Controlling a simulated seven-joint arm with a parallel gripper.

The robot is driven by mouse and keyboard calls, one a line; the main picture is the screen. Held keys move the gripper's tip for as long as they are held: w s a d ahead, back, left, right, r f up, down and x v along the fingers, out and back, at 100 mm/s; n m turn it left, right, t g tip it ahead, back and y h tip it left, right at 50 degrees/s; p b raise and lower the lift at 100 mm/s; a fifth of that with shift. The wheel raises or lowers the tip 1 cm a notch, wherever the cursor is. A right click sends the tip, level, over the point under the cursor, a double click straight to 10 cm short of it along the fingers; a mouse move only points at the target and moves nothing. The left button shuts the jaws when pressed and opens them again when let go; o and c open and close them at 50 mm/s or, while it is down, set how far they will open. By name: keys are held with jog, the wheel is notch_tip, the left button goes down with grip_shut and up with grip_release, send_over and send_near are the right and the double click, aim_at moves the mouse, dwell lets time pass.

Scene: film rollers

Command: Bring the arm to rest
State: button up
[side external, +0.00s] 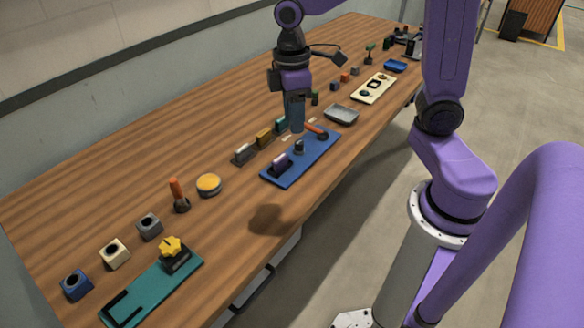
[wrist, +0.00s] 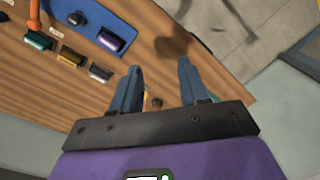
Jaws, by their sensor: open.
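My gripper (side external: 296,128) points down over the long wooden table (side external: 120,165), in the air. In the side view it overlaps the far edge of the blue board (side external: 286,176). In the wrist view its two blue fingers (wrist: 159,68) are spread apart with nothing between them. Bare wood and the table's edge show beyond the fingertips, and the blue board (wrist: 92,9) lies to the upper left, apart from them. The board carries a purple block (side external: 279,163), a black knob (side external: 299,147) and an orange-handled piece (side external: 316,130).
Grey, yellow (side external: 264,137) and teal blocks stand behind the board. A grey tray (side external: 341,115) and a cream board (side external: 373,89) lie farther along. Nearer are a round yellow-topped piece (side external: 209,184), an orange peg (side external: 177,192) and a green board (side external: 140,298) with a yellow knob.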

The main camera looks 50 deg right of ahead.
jog(key=s+f+n, duration=0.1)
jog(key=s+n, duration=0.1)
jog(key=s, duration=1.6)
jog(key=shift+a+n+t, duration=0.4)
